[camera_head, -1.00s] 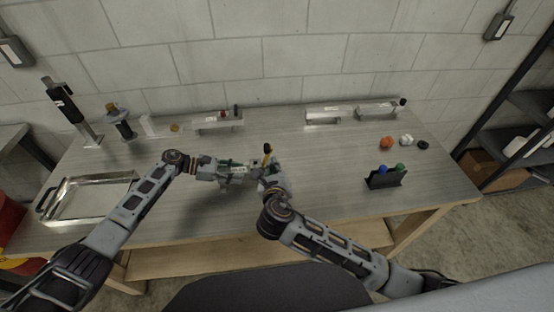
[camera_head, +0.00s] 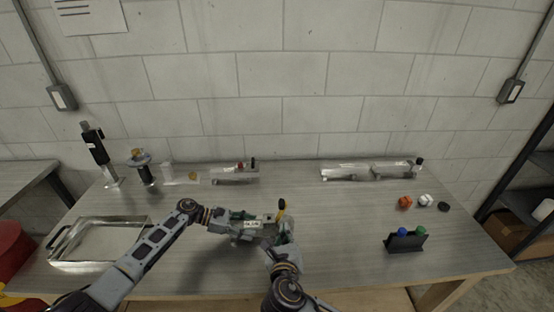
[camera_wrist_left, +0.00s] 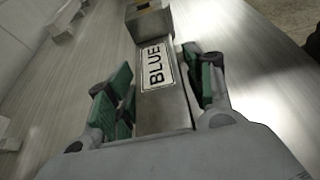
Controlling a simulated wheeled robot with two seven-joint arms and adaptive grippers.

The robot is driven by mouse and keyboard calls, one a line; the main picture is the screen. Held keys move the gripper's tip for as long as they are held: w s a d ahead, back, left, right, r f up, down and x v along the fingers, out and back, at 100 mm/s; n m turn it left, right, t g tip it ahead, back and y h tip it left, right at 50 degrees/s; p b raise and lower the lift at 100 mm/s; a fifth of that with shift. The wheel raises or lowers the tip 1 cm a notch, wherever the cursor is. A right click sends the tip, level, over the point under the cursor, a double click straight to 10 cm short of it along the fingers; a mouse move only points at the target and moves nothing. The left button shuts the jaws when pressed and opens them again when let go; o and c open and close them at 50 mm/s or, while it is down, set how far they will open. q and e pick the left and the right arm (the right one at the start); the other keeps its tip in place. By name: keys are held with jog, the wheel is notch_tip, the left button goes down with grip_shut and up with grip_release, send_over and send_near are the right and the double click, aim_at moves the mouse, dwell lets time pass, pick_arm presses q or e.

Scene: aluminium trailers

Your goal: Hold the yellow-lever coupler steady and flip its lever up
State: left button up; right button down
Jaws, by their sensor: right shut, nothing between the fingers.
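The yellow-lever coupler is a grey metal bar with a white label reading BLUE; its body (camera_wrist_left: 160,105) lies between the green finger pads of my left gripper (camera_wrist_left: 165,85) in the left wrist view. In the head view my left gripper (camera_head: 243,224) is shut on it from the left, near the middle of the bench. The yellow lever (camera_head: 281,211), with a black tip, stands up at the coupler's right end. My right gripper (camera_head: 284,236) is shut and empty, close beside the lever's base. Whether it touches the coupler is hidden.
A metal tray (camera_head: 100,259) lies on the left. Metal couplers (camera_head: 235,175) (camera_head: 370,171) stand along the back. A black holder (camera_head: 405,241) with blue and green knobs is at right, with orange (camera_head: 405,202), white and black pieces behind it. The bench between is clear.

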pick_arm(q)
jog(key=shift+o, duration=0.5)
jog(key=v, duration=1.2)
dwell(0.3)
